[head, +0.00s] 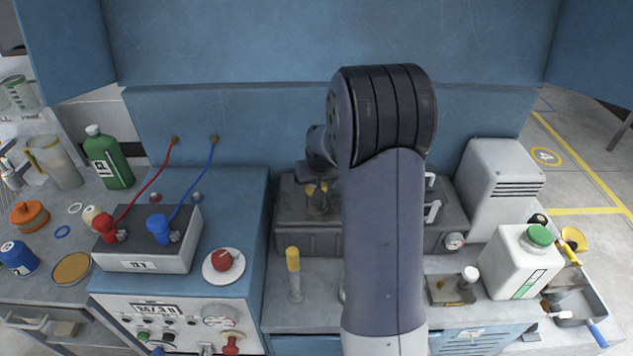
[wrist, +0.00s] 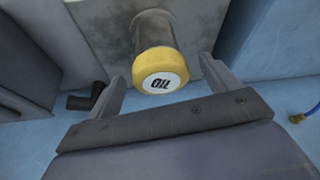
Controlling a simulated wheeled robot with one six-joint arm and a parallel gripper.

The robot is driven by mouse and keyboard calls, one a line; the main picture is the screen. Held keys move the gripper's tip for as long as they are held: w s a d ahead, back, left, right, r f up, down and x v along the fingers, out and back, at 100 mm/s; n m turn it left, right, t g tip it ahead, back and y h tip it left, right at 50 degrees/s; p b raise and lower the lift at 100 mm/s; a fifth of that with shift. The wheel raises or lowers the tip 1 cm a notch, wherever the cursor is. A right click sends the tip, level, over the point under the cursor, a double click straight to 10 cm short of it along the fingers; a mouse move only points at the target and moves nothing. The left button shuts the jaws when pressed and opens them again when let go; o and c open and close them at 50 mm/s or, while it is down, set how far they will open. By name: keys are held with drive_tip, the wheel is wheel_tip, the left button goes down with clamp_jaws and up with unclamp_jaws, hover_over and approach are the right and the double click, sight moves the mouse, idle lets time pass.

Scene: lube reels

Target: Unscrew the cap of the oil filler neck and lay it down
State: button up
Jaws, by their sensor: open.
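The yellow oil cap (wrist: 160,70), with a round white label reading OIL, sits on the grey filler neck (wrist: 152,30) in the wrist view. My gripper (wrist: 160,68) is open, with one finger on each side of the cap. Gaps show between the cap and both fingers, so nothing is held. In the head view the cap (head: 311,190) shows only in part over the dark grey tank (head: 300,237), with my gripper (head: 318,186) at it. My arm hides much of the tank's right part.
A yellow-topped post (head: 293,258) stands on the bench in front of the tank. A battery-like box (head: 150,262) with red and blue leads is on the left. A white jug (head: 515,270) with a green cap and a grey tray (head: 585,305) are on the right.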

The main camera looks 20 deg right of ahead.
drive_tip(key=c, duration=1.1)
drive_tip(key=shift+o, duration=0.2)
drive_tip(key=shift+d+f+n+y+b, duration=0.15)
drive_tip(key=shift+n+y+b, duration=0.45)
drive_tip(key=shift+n+b, duration=0.7)
drive_tip(key=shift+n+y+b, duration=0.3)
drive_tip(key=shift+n+b, duration=0.15)
drive_tip(key=shift+n, duration=0.85)
drive_tip(key=shift+r, duration=0.2)
